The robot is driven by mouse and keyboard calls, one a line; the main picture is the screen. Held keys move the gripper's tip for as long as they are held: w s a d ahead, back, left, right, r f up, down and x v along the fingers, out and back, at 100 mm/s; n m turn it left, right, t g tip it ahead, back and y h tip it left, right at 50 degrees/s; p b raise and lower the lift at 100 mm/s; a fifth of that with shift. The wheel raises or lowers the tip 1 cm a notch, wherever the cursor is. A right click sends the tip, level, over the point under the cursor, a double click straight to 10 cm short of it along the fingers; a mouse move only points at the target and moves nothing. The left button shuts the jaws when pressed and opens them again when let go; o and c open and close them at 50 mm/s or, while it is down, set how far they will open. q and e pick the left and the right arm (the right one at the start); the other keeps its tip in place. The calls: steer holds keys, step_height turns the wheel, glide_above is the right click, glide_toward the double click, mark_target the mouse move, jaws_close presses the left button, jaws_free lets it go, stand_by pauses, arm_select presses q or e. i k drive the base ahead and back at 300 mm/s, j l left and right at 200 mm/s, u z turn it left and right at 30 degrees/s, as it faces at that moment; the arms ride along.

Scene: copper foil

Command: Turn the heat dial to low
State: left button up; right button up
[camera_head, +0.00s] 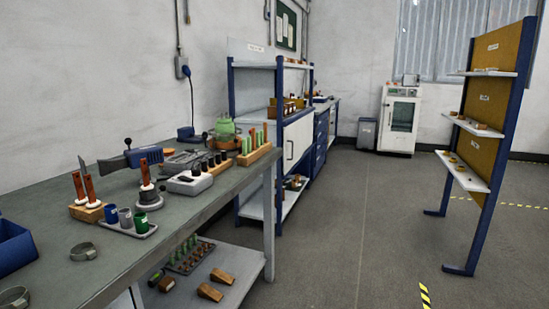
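No heat dial can be told for sure in the head view. A small light-coloured box (188,183) with dark parts on its top sits on the workbench (205,203); any dial on it is too small to read. A white cabinet-like appliance (399,120) with a glass door stands on the floor by the far wall. Its upper front is too small to show a dial setting. Neither of my grippers is in view.
The workbench runs along the left, with cups, tools and a blue bin (14,246) on it. A blue-framed shelf (258,75) stands beyond it. An orange-backed rack (492,110) stands at right. The floor (365,225) between them is open.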

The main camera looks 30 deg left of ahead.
mark_target(194, 173)
steer(key=u, duration=1.7)
